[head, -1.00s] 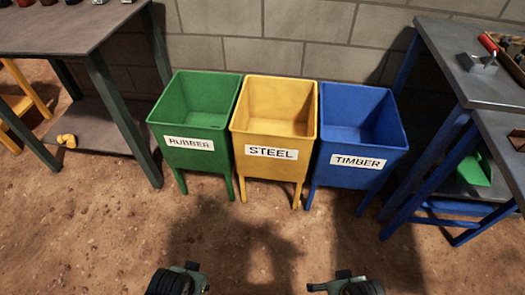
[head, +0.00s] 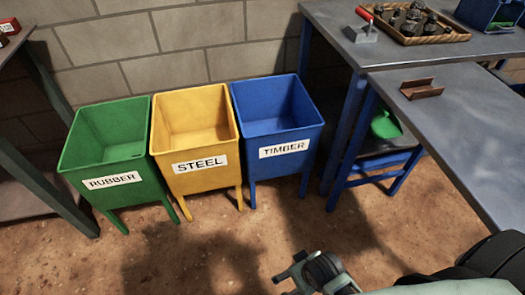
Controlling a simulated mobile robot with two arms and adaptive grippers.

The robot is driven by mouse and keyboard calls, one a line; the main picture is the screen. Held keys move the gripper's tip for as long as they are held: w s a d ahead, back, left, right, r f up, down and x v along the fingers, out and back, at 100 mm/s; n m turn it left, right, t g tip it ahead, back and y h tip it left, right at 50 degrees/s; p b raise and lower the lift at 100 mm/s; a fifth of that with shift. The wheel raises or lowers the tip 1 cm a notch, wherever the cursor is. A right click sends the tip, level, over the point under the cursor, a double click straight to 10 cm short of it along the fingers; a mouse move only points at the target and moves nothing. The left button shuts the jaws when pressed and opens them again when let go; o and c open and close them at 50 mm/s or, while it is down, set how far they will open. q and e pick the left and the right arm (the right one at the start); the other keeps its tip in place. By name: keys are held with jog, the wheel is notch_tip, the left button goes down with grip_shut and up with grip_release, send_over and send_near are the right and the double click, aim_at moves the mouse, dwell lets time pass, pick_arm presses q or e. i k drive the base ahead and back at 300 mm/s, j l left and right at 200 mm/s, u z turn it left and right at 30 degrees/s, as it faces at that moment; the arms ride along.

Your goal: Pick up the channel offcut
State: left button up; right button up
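The channel offcut (head: 422,90) is a short, rust-brown, U-shaped piece. It lies on the near grey table at the right, close to its left end, with its open side up. My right gripper (head: 288,269) is at the bottom middle, over the dirt floor, well to the lower left of the offcut and apart from it. Its fingertips are small and partly hidden, so I cannot tell whether it is open. Nothing shows held in it. My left gripper is out of view.
Green RUBBER (head: 112,181), yellow STEEL (head: 200,164) and blue TIMBER (head: 284,149) bins stand by the block wall. The near grey table (head: 470,135) adjoins a back table with a red-handled tool (head: 362,27) and a wooden tray (head: 460,37) of dark lumps. A green scoop-like item (head: 385,125) sits below.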

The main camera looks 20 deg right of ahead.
aim_at(416, 90)
jog(key=z, duration=1.7)
